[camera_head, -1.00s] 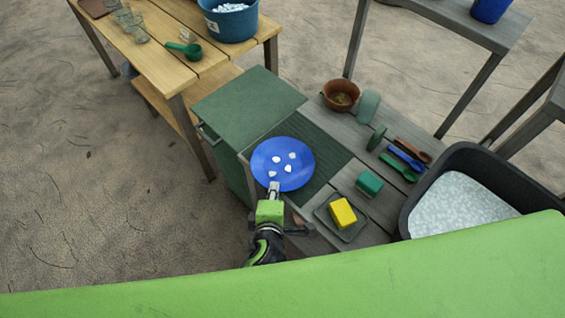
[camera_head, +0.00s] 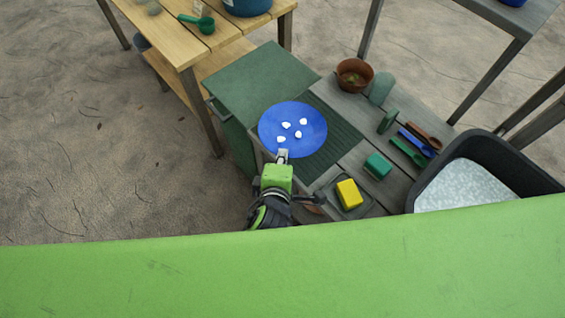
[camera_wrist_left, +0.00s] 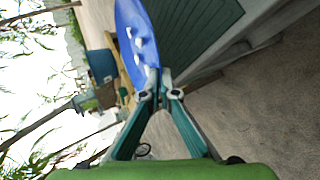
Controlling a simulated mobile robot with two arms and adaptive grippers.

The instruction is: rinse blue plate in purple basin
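The blue plate (camera_head: 306,142) bears several white lumps on its top. My left gripper (camera_head: 282,156) is shut on the plate's near rim, and the plate extends away from it over the dark green ribbed mat. In the left wrist view the plate (camera_wrist_left: 126,38) stands edge-on at my fingertips (camera_wrist_left: 160,88). I cannot tell exactly how high it is above the mat. No basin that looks purple shows; a dark grey basin (camera_head: 540,181) with a pale speckled inside is at the right. My right gripper is not in view.
The grey counter holds a brown pot (camera_head: 354,75), a teal sponge (camera_head: 378,166), a yellow sponge (camera_head: 349,194) on a tray, and colored spoons (camera_head: 407,151). A wooden table (camera_head: 172,40) with a blue tub (camera_head: 247,6) stands at the back left. My green body covers the bottom.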

